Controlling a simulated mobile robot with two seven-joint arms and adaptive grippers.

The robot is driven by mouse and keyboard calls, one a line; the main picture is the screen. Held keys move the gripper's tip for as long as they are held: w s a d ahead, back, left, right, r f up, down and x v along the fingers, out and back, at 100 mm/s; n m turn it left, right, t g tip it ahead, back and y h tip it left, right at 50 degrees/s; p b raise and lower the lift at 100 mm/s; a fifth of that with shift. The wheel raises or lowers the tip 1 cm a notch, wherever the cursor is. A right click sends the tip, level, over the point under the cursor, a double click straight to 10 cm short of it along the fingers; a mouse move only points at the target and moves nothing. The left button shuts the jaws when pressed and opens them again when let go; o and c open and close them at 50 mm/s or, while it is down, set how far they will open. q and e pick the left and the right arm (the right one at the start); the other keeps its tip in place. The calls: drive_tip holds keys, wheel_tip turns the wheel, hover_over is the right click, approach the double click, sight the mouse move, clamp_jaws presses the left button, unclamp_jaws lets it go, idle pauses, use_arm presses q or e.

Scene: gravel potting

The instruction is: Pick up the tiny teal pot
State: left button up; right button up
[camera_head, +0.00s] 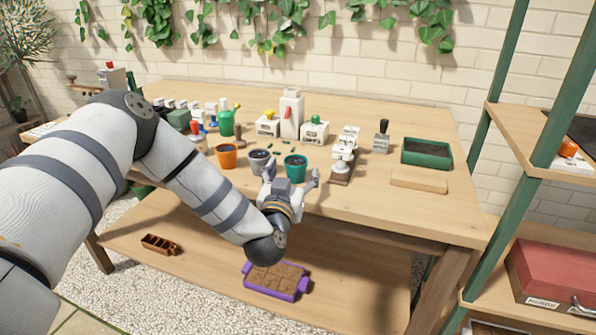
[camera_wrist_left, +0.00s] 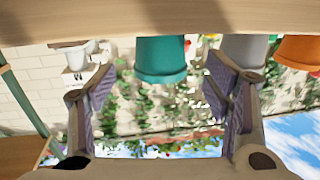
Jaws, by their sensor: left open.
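The tiny teal pot (camera_head: 296,168) stands upright near the table's front edge, with dark fill at its top. It is the rightmost of a row with a grey pot (camera_head: 260,161) and an orange pot (camera_head: 226,156). My left gripper (camera_head: 292,178) is open and empty just in front of the teal pot, fingers spread to either side. In the left wrist view, which is upside down, the teal pot (camera_wrist_left: 160,60) appears between the two fingers, with no contact visible. The grey pot (camera_wrist_left: 245,50) is close beside one finger. My right gripper is not in view.
A small white-topped device (camera_head: 344,158) stands right of the teal pot. Farther right are a wooden board (camera_head: 419,180) and a green tray (camera_head: 427,164). White machines (camera_head: 291,112) stand behind. A purple tray (camera_head: 274,291) sits on the lower shelf.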

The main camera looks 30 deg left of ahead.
sight(294, 172)
use_arm(q)
drive_tip(key=x, duration=0.4)
drive_tip(key=shift+w+f, duration=0.1)
drive_tip(key=shift+f, duration=0.15)
drive_tip(key=c, duration=1.3)
